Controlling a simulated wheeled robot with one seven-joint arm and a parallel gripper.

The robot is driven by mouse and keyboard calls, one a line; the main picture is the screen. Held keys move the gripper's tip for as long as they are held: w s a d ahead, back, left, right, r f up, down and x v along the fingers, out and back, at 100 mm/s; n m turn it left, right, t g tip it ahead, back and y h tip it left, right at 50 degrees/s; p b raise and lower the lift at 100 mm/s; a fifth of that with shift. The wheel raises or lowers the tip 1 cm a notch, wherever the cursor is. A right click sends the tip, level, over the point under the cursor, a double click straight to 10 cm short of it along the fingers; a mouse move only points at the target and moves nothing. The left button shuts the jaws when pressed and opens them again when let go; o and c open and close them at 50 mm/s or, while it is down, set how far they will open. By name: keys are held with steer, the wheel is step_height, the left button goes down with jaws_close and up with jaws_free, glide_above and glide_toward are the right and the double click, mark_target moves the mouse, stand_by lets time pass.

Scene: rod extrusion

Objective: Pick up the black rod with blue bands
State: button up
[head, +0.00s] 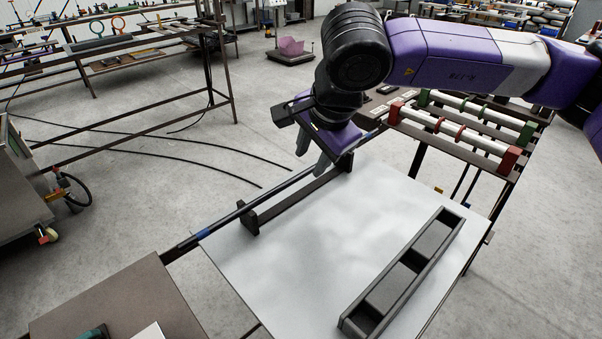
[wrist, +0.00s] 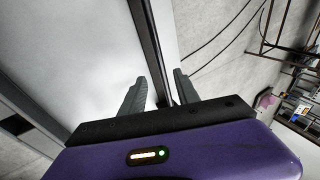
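The black rod with blue bands (head: 275,188) lies lengthwise along the left edge of the white table, by the uprights of a dark holder (head: 300,196). A blue band shows near its lower left end. My gripper (head: 312,158) is over the rod's far part, fingers pointing down and apart. In the wrist view the two grey fingers of my gripper (wrist: 160,84) stand apart, with a long dark strip running between them. I cannot tell how much of this strip is rod and how much is holder bar. My gripper hides part of the rod in the head view.
A long black tray (head: 408,262) with compartments lies on the right of the white table (head: 330,240). A rack with white rollers (head: 462,128) stands behind at the right. A brown tabletop (head: 120,305) is at the lower left. Open floor lies left of the rod.

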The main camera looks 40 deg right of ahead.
mark_target(302, 174)
steer(key=x, duration=0.5)
steer(key=shift+w+a+p, duration=0.2)
steer(key=shift+a+p, duration=0.1)
steer(key=shift+p, duration=0.1)
jaws_close()
